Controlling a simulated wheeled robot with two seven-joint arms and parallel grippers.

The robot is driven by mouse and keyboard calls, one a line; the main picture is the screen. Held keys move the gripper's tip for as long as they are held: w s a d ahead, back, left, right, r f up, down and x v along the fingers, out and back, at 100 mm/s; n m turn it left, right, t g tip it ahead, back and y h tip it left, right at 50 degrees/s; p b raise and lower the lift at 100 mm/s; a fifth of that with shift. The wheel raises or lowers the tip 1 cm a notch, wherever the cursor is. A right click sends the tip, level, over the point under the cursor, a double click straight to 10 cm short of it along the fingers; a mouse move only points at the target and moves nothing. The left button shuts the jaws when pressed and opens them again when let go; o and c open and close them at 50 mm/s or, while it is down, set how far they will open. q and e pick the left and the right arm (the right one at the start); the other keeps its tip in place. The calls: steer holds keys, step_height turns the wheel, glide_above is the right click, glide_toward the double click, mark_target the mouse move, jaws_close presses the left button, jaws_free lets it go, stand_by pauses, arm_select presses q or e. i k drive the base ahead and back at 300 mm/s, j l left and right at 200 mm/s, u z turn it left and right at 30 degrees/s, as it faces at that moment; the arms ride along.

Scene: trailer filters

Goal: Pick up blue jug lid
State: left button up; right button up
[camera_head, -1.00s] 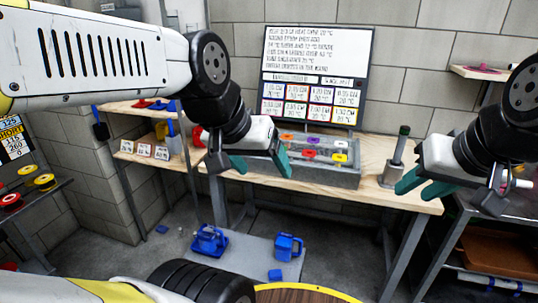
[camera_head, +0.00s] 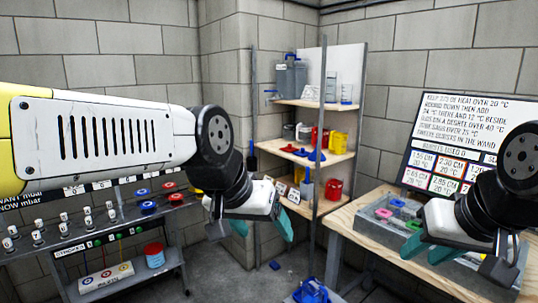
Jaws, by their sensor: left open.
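A flat blue lid (camera_head: 317,156) lies on the middle shelf board of the corner rack, to the right of red lids (camera_head: 289,149). I cannot tell for sure that it is the jug lid. My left gripper (camera_head: 263,229) is open and empty, its teal fingers apart, in front of the rack and lower in the picture than the blue lid. It touches nothing that I can see. My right gripper (camera_head: 426,249) appears in front of the workbench, with no object visible in it; its finger gap is unclear.
The rack (camera_head: 320,190) has a thin front post beside the blue lid. A yellow container (camera_head: 338,142) and red containers stand near it. A wooden workbench (camera_head: 345,218) is at the right, a metal cart (camera_head: 180,245) at the left. Blue items lie on the floor, one (camera_head: 311,291) at the bottom edge.

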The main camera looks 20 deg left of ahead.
mark_target(303, 153)
steer(key=u, duration=0.3)
steer(key=i+j+z, duration=0.1)
steer(key=i+j, duration=0.25)
steer(key=i+j+z, duration=0.15)
steer(key=i+j, duration=0.2)
steer(key=i+j+z, duration=0.1)
steer(key=i+j, duration=0.3)
steer(key=i+j+z, duration=0.15)
steer(key=i+j, duration=0.2)
steer(key=i+j+z, duration=0.1)
steer(key=i+j, duration=0.2)
steer(key=j, duration=0.25)
steer(key=i+j+z, duration=0.15)
steer(key=i+j, duration=0.15)
steer(key=j, duration=0.2)
